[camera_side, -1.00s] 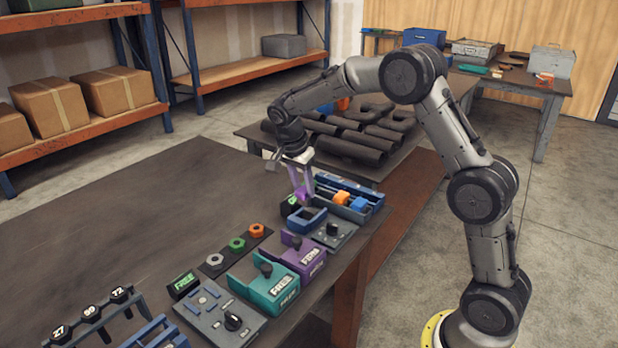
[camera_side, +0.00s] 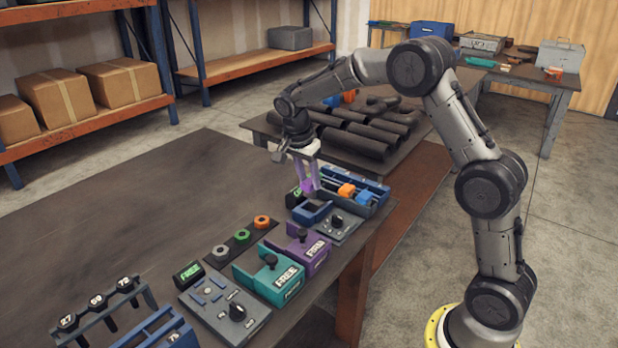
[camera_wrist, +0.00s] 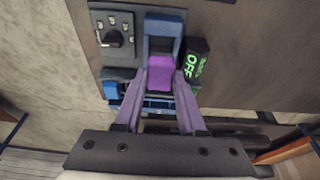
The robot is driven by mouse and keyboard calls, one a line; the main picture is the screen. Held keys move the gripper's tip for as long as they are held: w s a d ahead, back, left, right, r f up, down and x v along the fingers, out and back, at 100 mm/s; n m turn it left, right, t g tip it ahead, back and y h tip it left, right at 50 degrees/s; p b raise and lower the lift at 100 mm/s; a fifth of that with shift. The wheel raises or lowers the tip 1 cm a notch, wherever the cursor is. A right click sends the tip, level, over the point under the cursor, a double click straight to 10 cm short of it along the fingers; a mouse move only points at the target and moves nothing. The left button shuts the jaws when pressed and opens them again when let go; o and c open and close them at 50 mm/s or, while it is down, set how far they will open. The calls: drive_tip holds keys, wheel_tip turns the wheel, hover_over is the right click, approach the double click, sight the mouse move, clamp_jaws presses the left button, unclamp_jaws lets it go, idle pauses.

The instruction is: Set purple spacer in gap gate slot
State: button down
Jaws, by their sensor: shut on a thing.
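My gripper (camera_side: 309,188) has purple fingers, pointing down over the blue end of the work row. It is shut on the purple spacer (camera_wrist: 160,73), which shows as a bright purple block between the fingertips in the wrist view. The gap gate is the blue frame (camera_side: 312,213) beside a grey dial panel. In the wrist view the gate (camera_wrist: 163,24) extends just beyond the spacer, and the spacer is at its near end. I cannot tell whether the spacer touches the gate or is above it. The fingers hide the spacer's sides.
The grey dial panel (camera_wrist: 116,40) and a dark sign with green letters (camera_wrist: 197,62) flank the gate. Purple (camera_side: 305,250) and teal (camera_side: 270,278) fixtures stand nearer the camera.

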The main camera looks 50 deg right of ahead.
sight(308, 195)
drive_tip(key=shift+f, duration=0.15)
drive_tip(key=shift+f, duration=1.05)
drive_tip(key=shift+f, duration=1.05)
drive_tip(key=shift+f, duration=0.55)
unclamp_jaws()
idle(0.7)
drive_tip(key=shift+w+r, duration=0.1)
